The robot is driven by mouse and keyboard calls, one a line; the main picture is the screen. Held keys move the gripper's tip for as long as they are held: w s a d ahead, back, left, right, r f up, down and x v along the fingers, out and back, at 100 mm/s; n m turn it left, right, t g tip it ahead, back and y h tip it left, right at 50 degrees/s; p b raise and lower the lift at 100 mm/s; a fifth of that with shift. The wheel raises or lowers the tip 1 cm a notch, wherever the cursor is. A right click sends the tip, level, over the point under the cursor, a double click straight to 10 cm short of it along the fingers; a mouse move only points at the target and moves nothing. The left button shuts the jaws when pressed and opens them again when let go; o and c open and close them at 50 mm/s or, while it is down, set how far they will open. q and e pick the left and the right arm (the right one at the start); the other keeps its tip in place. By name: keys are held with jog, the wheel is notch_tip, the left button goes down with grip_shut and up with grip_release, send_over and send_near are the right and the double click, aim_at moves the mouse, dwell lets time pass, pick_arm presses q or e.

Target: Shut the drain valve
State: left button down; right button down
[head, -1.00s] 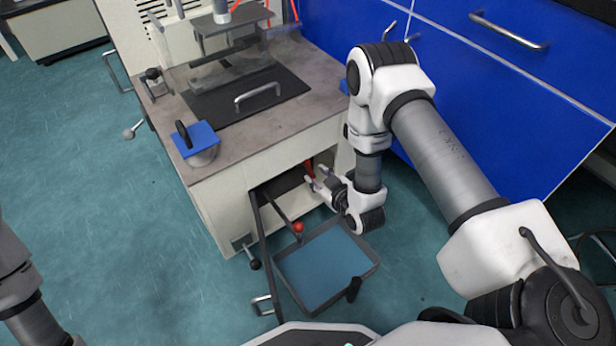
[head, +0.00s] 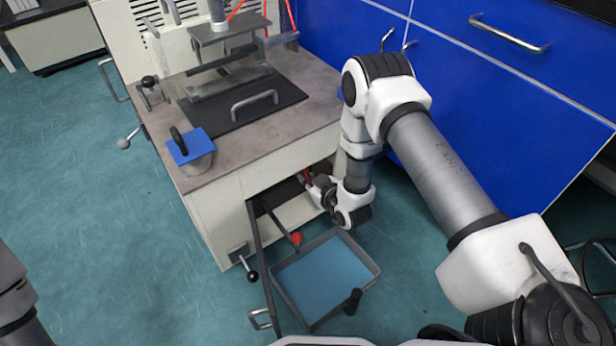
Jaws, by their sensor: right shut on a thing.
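A red handle (head: 307,175) shows inside the open lower bay of the machine; it looks like the drain valve's handle. My right gripper (head: 311,184) reaches into the bay's front opening and is shut on this red handle. The fingertips are small and partly hidden by the gripper body, and the valve body behind them is not visible. My left arm shows only at the lower left edge; its gripper is out of view.
A grey tray with blue liquid (head: 325,275) sits below the bay. A red-knobbed lever (head: 296,238) and a black-knobbed lever (head: 252,275) stick out near it. Blue cabinets (head: 480,110) stand at right.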

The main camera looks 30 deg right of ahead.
jog(key=shift+d+r+m+y+p, duration=0.1)
jog(key=shift+r+m+y+p, duration=0.1)
jog(key=shift+m+y+p, duration=0.15)
jog(key=shift+f+m, duration=0.2)
jog(key=shift+m, duration=0.15)
pick_arm(q)
jog(key=shift+r, duration=0.7)
pick_arm(e)
jog(key=c, duration=1.2)
grip_release()
jog(key=v, duration=1.2)
